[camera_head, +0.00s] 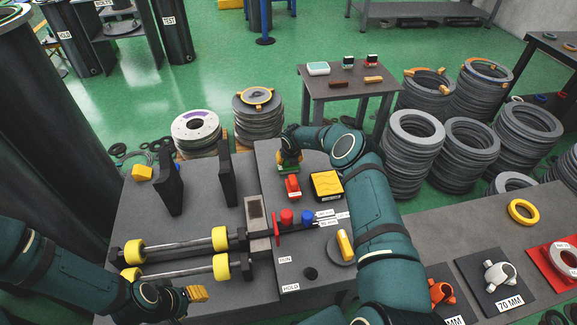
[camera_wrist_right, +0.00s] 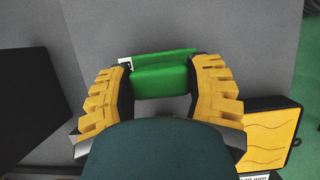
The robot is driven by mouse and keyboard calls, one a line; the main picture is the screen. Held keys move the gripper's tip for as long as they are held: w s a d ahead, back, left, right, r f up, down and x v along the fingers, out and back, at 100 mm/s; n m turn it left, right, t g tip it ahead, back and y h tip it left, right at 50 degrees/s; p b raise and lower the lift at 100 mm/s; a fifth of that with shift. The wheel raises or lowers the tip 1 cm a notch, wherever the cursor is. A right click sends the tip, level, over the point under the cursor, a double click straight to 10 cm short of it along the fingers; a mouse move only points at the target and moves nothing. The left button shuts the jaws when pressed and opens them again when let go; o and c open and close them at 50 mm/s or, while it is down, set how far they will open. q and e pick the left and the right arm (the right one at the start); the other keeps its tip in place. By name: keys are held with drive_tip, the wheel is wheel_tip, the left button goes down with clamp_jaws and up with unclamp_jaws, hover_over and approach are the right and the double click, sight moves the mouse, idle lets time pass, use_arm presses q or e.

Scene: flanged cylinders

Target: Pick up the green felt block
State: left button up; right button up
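The green felt block (camera_wrist_right: 165,78) lies between the two yellow-padded fingers of my right gripper (camera_wrist_right: 164,80) in the right wrist view. The fingertips are at its two ends, with little or no gap; I cannot tell whether they press on it. In the head view, a bit of the green block (camera_head: 288,169) shows under my right gripper (camera_head: 289,160), at the back of the grey bench; the gripper and wrist hide the rest. My left gripper (camera_head: 197,294) is low at the left front, away from the block; its finger opening cannot be made out.
A small red object (camera_head: 293,186) and a yellow-topped black box (camera_head: 327,185) sit close to my right gripper. Two dark upright plates (camera_head: 227,174) stand to the left. Rods with yellow collars (camera_head: 220,239) lie across the bench front. Stacked flanged rings (camera_head: 415,140) stand beyond the bench at right.

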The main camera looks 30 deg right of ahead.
drive_tip(key=c, duration=0.3)
drive_tip(key=shift+r, duration=0.1)
wheel_tip(320, 180, up, 18)
drive_tip(key=p, duration=0.4)
idle(0.4)
drive_tip(key=o, duration=0.3)
drive_tip(key=shift+c, duration=0.8)
drive_tip(key=shift+s+f, duration=0.1)
drive_tip(key=shift+f, duration=0.1)
